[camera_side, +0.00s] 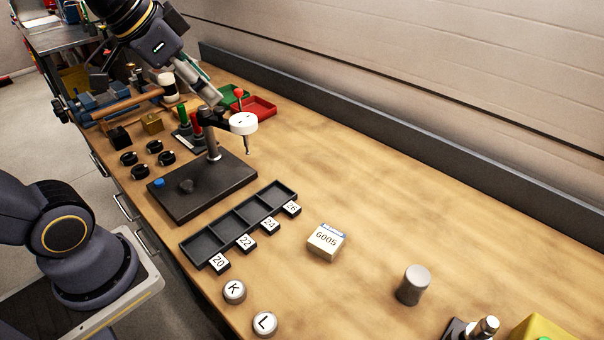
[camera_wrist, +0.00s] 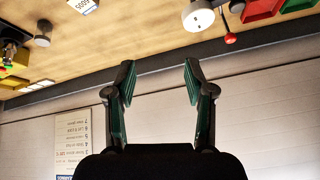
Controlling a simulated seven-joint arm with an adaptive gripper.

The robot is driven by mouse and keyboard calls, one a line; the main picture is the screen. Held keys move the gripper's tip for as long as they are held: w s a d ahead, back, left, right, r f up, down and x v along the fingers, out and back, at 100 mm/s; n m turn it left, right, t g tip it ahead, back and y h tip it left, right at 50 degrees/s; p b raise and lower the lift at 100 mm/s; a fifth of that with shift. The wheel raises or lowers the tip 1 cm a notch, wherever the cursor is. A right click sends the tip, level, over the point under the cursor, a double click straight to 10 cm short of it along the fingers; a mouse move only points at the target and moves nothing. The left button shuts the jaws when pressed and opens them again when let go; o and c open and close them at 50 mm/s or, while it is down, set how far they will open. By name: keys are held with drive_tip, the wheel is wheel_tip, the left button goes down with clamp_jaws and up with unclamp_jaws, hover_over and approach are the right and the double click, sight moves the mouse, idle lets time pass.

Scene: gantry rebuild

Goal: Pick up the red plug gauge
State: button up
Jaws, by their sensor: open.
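The red plug gauge (camera_side: 196,122) seems to be the upright red handle beside a green one (camera_side: 183,114), on a dark stand behind the black base plate in the side view. My gripper (camera_side: 207,92) is above and behind it in that view, apart from it, and partly overlaps the dial indicator's arm. In the wrist view my gripper (camera_wrist: 159,66) is open, with nothing between its fingers, and faces the wall. I cannot make out the red plug gauge in the wrist view.
A dial indicator (camera_side: 243,123) on a black base plate (camera_side: 205,186) stands close by. A red-knobbed lever (camera_wrist: 230,38) and red tray (camera_side: 260,107) are near. A grey rail (camera_side: 400,143) runs along the wall.

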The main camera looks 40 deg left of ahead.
drive_tip(key=w+a, duration=0.6)
drive_tip(key=a, duration=0.2)
drive_tip(key=n+g+y, duration=0.1)
drive_tip(key=n+g, duration=0.1)
drive_tip(key=n, duration=0.4)
hover_over(192, 114)
drive_tip(key=s+d, duration=0.1)
drive_tip(key=s, duration=0.4)
wheel_tip(192, 114, down, 8)
drive_tip(key=x, duration=1)
drive_tip(key=shift+s+x, duration=0.15)
drive_tip(key=shift+x, duration=1.4)
drive_tip(key=shift+s+x, duration=0.2)
drive_tip(key=shift+x, duration=1.35)
drive_tip(key=shift+f, duration=0.15)
drive_tip(key=shift+c, duration=0.5)
clamp_jaws()
